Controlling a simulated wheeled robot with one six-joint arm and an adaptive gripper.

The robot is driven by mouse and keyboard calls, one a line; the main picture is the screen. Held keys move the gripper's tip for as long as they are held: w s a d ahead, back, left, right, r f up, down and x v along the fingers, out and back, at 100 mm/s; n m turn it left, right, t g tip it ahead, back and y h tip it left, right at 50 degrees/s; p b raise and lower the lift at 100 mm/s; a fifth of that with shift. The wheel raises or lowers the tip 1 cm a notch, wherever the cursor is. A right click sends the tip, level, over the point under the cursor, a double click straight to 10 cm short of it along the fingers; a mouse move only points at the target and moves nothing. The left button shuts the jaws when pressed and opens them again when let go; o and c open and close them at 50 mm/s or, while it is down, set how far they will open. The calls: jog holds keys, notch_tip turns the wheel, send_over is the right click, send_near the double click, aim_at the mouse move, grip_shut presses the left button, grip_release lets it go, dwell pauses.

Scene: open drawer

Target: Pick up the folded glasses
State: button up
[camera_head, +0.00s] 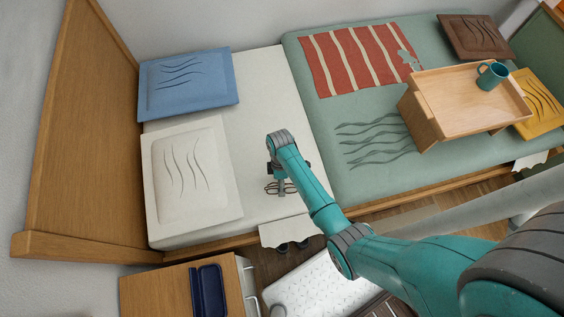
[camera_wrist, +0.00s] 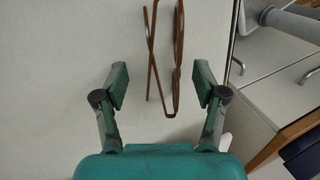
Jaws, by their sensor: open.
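The folded glasses (camera_wrist: 177,62) have a thin brown frame and lie on the white bed sheet. In the wrist view they sit between and beyond the two open fingers of my gripper (camera_wrist: 162,85), touching neither finger. Their upper end runs out of the wrist picture. In the head view the glasses (camera_head: 277,188) show small near the bed's front edge, partly hidden by my gripper (camera_head: 281,184), which is over them. My gripper is open and empty.
A white pillow (camera_head: 190,172) and a blue pillow (camera_head: 188,84) lie left on the white sheet (camera_head: 265,90). A wooden tray table (camera_head: 465,92) with a teal mug (camera_head: 491,76) stands at right. A nightstand (camera_head: 160,290) with a dark blue case (camera_head: 208,292) is at front left.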

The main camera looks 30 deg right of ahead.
jog(key=c, duration=1)
jog(key=shift+r, duration=0.15)
